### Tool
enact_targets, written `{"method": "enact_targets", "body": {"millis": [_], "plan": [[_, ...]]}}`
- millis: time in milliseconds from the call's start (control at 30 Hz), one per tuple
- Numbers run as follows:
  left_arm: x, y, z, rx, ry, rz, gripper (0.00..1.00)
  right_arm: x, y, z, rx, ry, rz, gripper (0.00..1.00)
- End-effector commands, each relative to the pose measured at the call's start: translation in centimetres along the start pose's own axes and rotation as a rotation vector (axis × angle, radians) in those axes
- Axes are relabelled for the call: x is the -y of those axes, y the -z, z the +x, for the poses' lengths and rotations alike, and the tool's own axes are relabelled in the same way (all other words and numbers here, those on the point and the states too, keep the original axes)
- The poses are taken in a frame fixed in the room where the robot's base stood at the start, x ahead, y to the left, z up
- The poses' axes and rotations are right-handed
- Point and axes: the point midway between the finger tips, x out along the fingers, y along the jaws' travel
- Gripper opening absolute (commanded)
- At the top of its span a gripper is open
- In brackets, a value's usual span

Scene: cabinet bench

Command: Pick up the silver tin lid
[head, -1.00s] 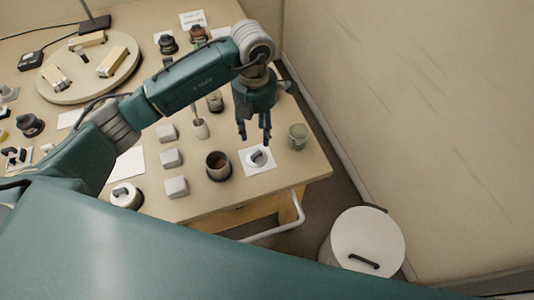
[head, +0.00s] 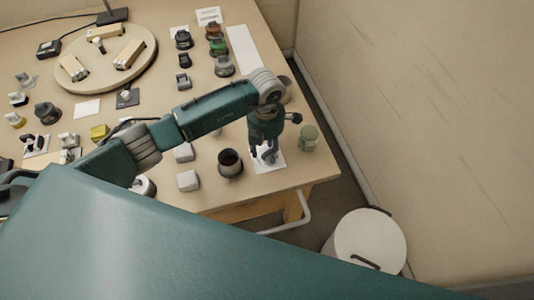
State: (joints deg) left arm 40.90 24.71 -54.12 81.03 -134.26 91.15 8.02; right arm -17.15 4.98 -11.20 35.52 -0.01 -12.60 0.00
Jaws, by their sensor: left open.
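The silver tin lid (head: 271,159) lies on a small white card (head: 261,168) near the right front corner of the bench in the head view. It is small and partly hidden behind my gripper fingers. My left gripper (head: 269,154) is open and points down over the card, with its fingers at the lid. I cannot tell whether the fingers touch the lid or stand on both sides of it. My right gripper is not in view.
A dark cup (head: 230,166) stands just left of the card, and a greenish glass jar (head: 308,139) just right. White blocks (head: 187,181) sit farther left. A round turntable (head: 98,82) is at the back left. A white bin (head: 362,238) stands on the floor.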

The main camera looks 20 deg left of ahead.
Motion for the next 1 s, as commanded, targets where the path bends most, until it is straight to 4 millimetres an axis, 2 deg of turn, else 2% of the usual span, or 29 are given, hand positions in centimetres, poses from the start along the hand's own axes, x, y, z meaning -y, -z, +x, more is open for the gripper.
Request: {"method": "enact_targets", "body": {"millis": [133,300,333,533,767,867,1000], "plan": [[0.0,0.0,0.0,0.0,0.0,0.0,0.43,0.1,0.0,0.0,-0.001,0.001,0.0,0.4],[0.0,0.0,0.0,0.0,0.0,0.0,0.09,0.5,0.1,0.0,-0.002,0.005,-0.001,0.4],[0.0,0.0,0.0,0.0,0.0,0.0,0.06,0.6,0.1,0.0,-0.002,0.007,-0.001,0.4],[0.0,0.0,-0.1,0.001,0.0,0.0,0.05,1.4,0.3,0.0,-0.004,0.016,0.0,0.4],[-0.1,-0.1,-0.3,0.002,-0.001,0.0,0.05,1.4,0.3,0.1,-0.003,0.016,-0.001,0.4],[-0.1,-0.1,-0.9,0.003,-0.002,0.0,0.05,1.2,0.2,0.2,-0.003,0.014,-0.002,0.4],[-0.1,-0.1,-2.8,0.004,-0.002,0.001,0.05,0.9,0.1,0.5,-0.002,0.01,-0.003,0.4]]}}
